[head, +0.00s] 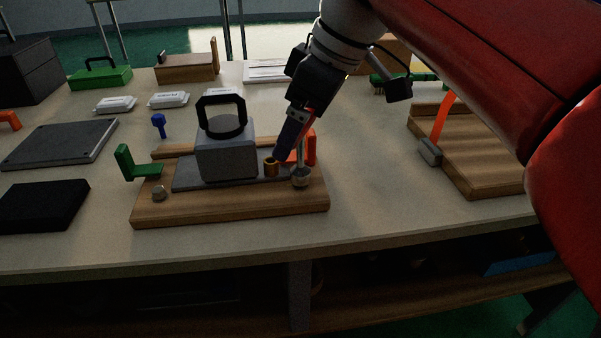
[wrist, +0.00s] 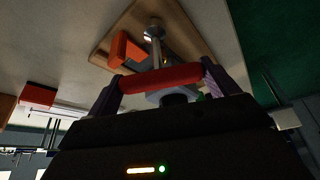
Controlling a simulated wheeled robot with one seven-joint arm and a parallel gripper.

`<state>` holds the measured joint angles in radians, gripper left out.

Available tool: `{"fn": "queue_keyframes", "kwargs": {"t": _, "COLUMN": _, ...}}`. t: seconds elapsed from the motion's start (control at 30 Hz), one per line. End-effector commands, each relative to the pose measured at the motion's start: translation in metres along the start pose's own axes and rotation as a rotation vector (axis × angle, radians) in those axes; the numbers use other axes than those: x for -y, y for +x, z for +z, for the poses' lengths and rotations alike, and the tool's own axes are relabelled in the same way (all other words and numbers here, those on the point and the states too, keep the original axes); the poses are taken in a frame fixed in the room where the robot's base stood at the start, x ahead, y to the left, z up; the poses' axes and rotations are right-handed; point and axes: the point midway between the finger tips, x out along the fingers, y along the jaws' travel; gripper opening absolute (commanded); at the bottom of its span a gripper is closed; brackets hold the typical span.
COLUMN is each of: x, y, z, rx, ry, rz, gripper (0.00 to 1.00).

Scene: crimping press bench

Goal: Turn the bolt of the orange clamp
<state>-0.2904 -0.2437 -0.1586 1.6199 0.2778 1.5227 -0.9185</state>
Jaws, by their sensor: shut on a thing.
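The orange clamp (head: 311,150) stands at the right end of a wooden base, partly hidden behind my gripper. Its bolt has a metal shaft ending in a round silver foot (head: 300,178) low by the base's front right. In the wrist view the orange clamp (wrist: 124,48) is left of the metal bolt shaft (wrist: 156,50). A red crossbar (wrist: 160,78) lies across the near end of the shaft. My gripper (head: 288,143) reaches down from the upper right. In the wrist view its two purple fingers (wrist: 163,74) are shut on the red crossbar, one at each end.
A grey block (head: 226,155) with a black handle stands left of my gripper on the wooden base (head: 225,213). A brass cylinder (head: 271,167) is close beside the fingers. A green clamp (head: 136,163) is at the left end. Bare table (head: 375,180) lies to the right.

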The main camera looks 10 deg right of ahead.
Motion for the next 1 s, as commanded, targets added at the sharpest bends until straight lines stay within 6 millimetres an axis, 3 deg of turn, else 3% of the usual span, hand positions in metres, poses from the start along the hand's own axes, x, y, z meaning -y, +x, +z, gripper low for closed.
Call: {"fn": "queue_keyframes", "kwargs": {"t": 1.0, "x": 0.000, "y": -0.042, "z": -0.018, "rx": 0.000, "ry": 0.000, "rz": 0.000, "gripper": 0.63}}
